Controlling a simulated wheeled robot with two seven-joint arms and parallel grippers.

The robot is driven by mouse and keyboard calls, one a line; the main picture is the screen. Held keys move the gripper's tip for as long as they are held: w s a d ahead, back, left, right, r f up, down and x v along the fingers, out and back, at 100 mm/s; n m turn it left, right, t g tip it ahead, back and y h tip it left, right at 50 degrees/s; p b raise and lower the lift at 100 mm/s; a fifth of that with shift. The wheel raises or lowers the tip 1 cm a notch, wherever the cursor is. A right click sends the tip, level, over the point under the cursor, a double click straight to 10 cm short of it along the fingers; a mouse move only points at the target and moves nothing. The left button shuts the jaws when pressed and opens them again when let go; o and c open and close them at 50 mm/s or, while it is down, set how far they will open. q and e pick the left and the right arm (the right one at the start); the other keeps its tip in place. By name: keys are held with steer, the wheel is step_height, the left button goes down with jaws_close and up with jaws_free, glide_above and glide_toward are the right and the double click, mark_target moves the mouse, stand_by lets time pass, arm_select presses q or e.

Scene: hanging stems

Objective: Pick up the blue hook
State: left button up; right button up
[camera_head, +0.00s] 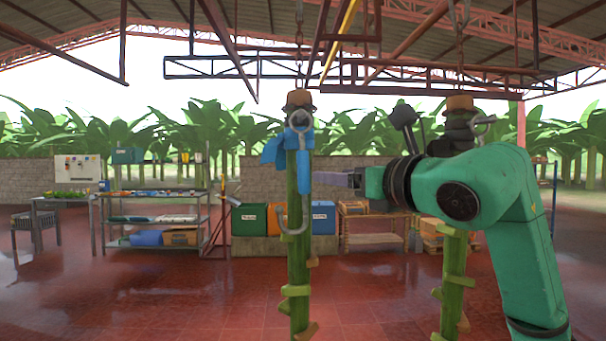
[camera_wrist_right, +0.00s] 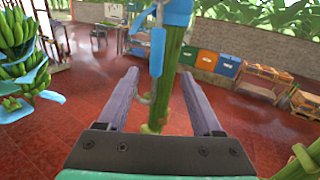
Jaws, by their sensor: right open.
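The blue hook (camera_head: 304,168) hangs against the front of the middle green stem in the head view. It has an upright blue handle and a grey curved metal end below. In the right wrist view the blue handle (camera_wrist_right: 157,52) shows between the fingertips, with part of the grey curve lower down. My right gripper (camera_head: 345,180) comes in from the right at the handle's height. In the right wrist view it is open (camera_wrist_right: 159,74), its two purple-grey fingers either side of the handle and stem. I cannot tell whether they touch the handle. My left gripper is in neither view.
The middle stem (camera_head: 299,265) hangs from an overhead chain, with blue wrapping (camera_head: 272,150) near its top. Another stem (camera_head: 454,280) hangs to the right, beneath my right arm. A green banana bunch (camera_wrist_right: 20,65) hangs at left in the wrist view. Shelves (camera_head: 155,220) and bins stand far behind.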

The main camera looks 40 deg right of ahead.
mark_target(307, 175)
steer(key=w, duration=0.2)
steer(key=w+p, duration=0.1)
steer(key=w, duration=0.1)
steer(key=w+d+p, duration=0.1)
steer(key=w, duration=0.1)
steer(key=shift+w, duration=0.2)
steer(key=w+p, duration=0.2)
steer(key=w, duration=0.1)
steer(key=w+p, duration=0.1)
steer(key=p, duration=0.1)
steer(key=shift+w+d, duration=0.3)
steer(key=shift+w, duration=0.1)
steer(key=shift+w+f, duration=0.25)
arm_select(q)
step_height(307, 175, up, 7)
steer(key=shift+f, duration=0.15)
arm_select(e)
steer(key=shift+s, duration=0.15)
jaws_close()
